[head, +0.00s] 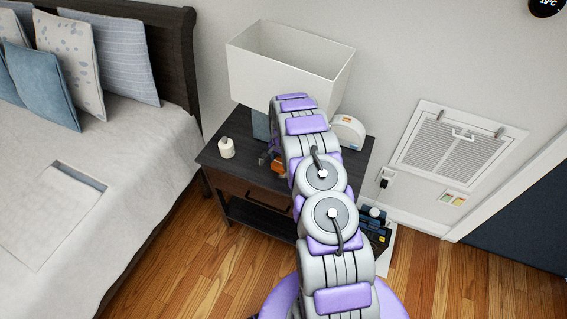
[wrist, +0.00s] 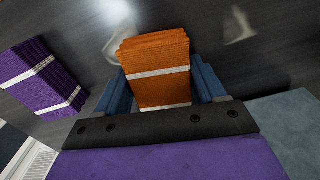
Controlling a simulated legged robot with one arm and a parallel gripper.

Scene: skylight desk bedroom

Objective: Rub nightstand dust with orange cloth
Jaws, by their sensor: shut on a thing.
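The folded orange cloth (wrist: 160,58) with a white stripe is between the blue fingers of my gripper (wrist: 163,88) in the wrist view. My gripper is shut on it. A bit of the orange cloth (head: 278,167) shows left of my arm in the head view, over the dark nightstand (head: 240,172). The nightstand top (wrist: 205,45) fills the back of the wrist view. A pale smudge (wrist: 115,18) lies beyond the cloth to the left and a fainter one (wrist: 238,27) to the right; I cannot tell whether they are dust or shine. Whether the cloth touches the top is unclear.
A folded purple cloth (wrist: 42,80) lies left in the wrist view. In the head view, a lamp with a white shade (head: 290,75), a small white jar (head: 226,148) and a white rounded device (head: 348,131) stand on the nightstand. The bed (head: 100,150) is left.

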